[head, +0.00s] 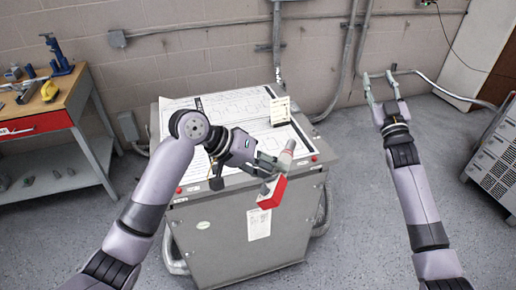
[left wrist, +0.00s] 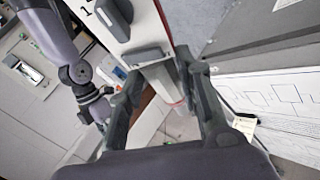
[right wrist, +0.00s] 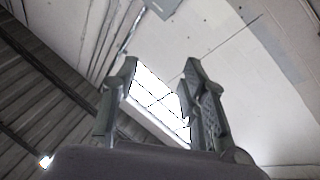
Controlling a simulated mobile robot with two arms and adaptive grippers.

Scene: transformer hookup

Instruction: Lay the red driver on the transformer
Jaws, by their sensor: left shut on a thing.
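The red driver (head: 271,193) is in my left gripper (head: 273,166), which is shut on its grey body. Its red block end hangs low, at the transformer's front edge, and its grey end tilts up to the right. In the left wrist view the driver (left wrist: 157,70) sits between the fingers (left wrist: 160,95). The transformer (head: 225,226) is a grey cabinet with paper drawings on its top. I cannot tell whether the driver touches it. My right gripper (head: 379,86) is open and empty, off to the right near the wall; its spread fingers (right wrist: 155,92) show in the right wrist view.
Drawing sheets (head: 235,112) cover much of the transformer's top, with a small upright card (head: 280,110) at its back right. A workbench (head: 75,108) with tools stands at the left. A grey vented cabinet (head: 497,160) stands at the right. Conduits run along the wall.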

